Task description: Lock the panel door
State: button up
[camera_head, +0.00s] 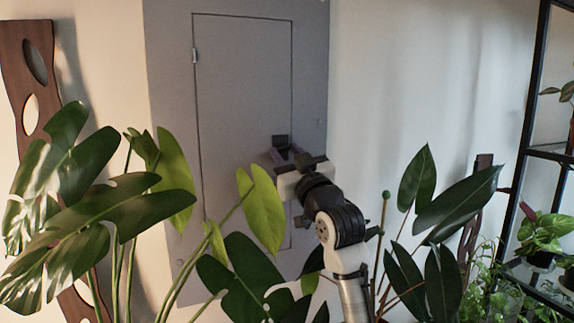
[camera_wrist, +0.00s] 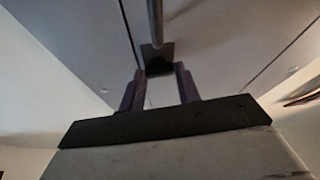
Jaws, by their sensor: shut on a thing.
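The grey panel door (camera_head: 240,90) is set in a larger grey panel (camera_head: 310,60) on the wall. It looks flush with its frame, with a hinge at the upper left. A small dark lock handle (camera_head: 281,141) sits at the door's right edge. My gripper (camera_head: 287,153) reaches it from the lower right. In the wrist view, the handle (camera_wrist: 157,60) is a dark block with a grey rod running upward from it. The two purple fingers of my gripper (camera_wrist: 160,80) are shut on the block. The lock's inner state is hidden.
Large-leaved plants (camera_head: 100,200) stand in front of the panel at left and below, with leaves close to my arm. Another plant (camera_head: 440,200) stands to the right. A black shelf (camera_head: 520,150) with pots is at far right. A wooden board (camera_head: 35,80) is at left.

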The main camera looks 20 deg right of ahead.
jog(key=n+y+b, duration=0.1)
jog(key=n, duration=0.1)
jog(key=n+y+b, duration=0.1)
jog(key=n+b, duration=0.1)
jog(key=n, duration=0.1)
jog(key=shift+d+f+g+y+b, duration=0.1)
jog(key=shift+f+g+y+b, duration=0.05)
jog(key=shift+g+y+b, duration=0.2)
jog(key=n, duration=0.1)
jog(key=n+g+y+b, duration=0.1)
jog(key=n, duration=0.1)
jog(key=n+y, duration=0.1)
jog(key=n, duration=0.1)
jog(key=shift+r+g, duration=0.25)
jog(key=n+g, duration=0.1)
jog(key=n, duration=0.1)
jog(key=n+g, duration=0.1)
jog(key=n, duration=0.2)
jog(key=shift+d+r+y, duration=0.15)
jog(key=shift+r+y, duration=0.05)
jog(key=shift+y, duration=0.05)
jog(key=n+g+p, duration=0.1)
jog(key=n, duration=0.3)
jog(key=shift+r, duration=0.1)
jog(key=shift+n+g, duration=0.3)
jog(key=shift+n, duration=0.1)
jog(key=o, duration=1)
